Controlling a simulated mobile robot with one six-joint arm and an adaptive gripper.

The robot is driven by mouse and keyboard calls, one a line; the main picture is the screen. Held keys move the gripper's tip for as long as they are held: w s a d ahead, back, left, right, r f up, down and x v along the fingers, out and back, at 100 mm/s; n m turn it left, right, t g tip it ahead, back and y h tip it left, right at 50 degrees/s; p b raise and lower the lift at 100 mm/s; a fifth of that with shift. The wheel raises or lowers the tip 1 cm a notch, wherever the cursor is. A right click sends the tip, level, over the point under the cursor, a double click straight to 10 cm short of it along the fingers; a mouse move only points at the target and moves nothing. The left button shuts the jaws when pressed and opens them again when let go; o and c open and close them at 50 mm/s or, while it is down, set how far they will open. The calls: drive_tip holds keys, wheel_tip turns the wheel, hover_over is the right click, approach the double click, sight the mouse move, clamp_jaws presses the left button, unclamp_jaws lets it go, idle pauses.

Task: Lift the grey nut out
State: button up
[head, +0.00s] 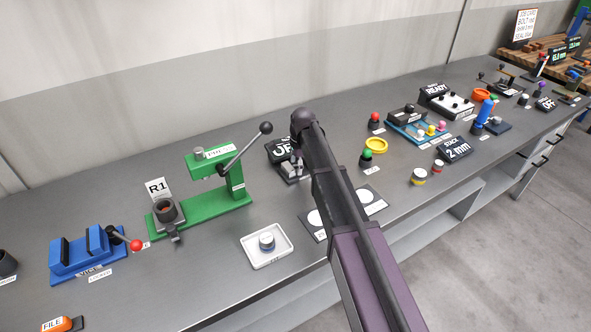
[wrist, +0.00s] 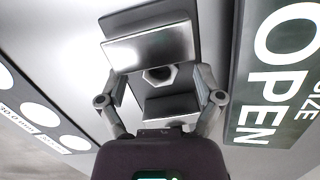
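The grey nut (wrist: 159,74) shows in the wrist view as a small hexagonal ring with a dark hole. It sits between two silver blocks, an upper one (wrist: 150,46) and a lower one (wrist: 168,109). My gripper (wrist: 160,84) is open, with one finger to the left and one to the right of the nut. I see no clear contact between the fingers and the nut. In the head view my gripper (head: 297,162) points down at the bench by a dark sign, and the nut is hidden there.
The dark sign reading SIZE OPEN (wrist: 275,75) stands close on the right in the wrist view. A green press (head: 238,182) and a white tray (head: 284,254) stand to the left on the grey bench. A white-circled card (head: 371,200) lies nearby, partly behind my arm.

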sight(296, 167)
clamp_jaws()
drive_tip(key=shift+r, duration=0.15)
wheel_tip(296, 167, up, 10)
drive_tip(key=p, duration=1)
idle(0.9)
